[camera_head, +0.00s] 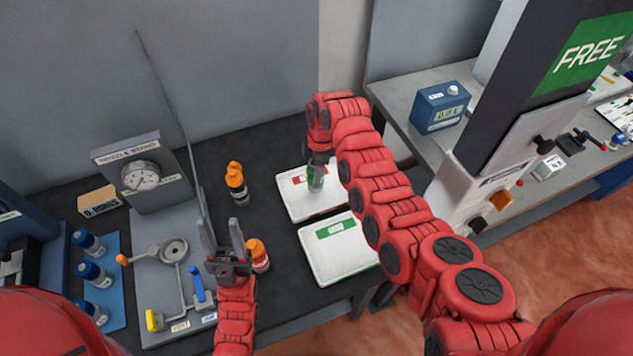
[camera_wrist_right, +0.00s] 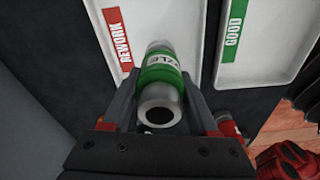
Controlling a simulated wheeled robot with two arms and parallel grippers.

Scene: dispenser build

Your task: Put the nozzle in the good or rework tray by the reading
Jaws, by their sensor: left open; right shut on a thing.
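My right gripper (camera_head: 315,164) is shut on the nozzle (camera_head: 317,178), a grey metal cylinder with a green band. The right wrist view shows the nozzle (camera_wrist_right: 160,72) between the fingers (camera_wrist_right: 158,105), above the rework tray (camera_wrist_right: 193,18). That white tray (camera_head: 296,209) has a red label. The good tray (camera_head: 315,267), white with a green label, lies nearer and is empty. It also shows in the right wrist view (camera_wrist_right: 258,60). I cannot tell whether the nozzle touches the tray. My left gripper (camera_head: 221,228) is open and empty over the bench. The dial gauge (camera_head: 140,176) is too small to read.
Orange-capped bottles (camera_head: 237,184) stand between the gauge fixture (camera_head: 150,243) and the trays. Blue-capped bottles (camera_head: 91,243) stand on a blue mat at left. A side bench holds a blue meter (camera_head: 441,107). A dark post with a green FREE sign (camera_head: 590,52) rises at right.

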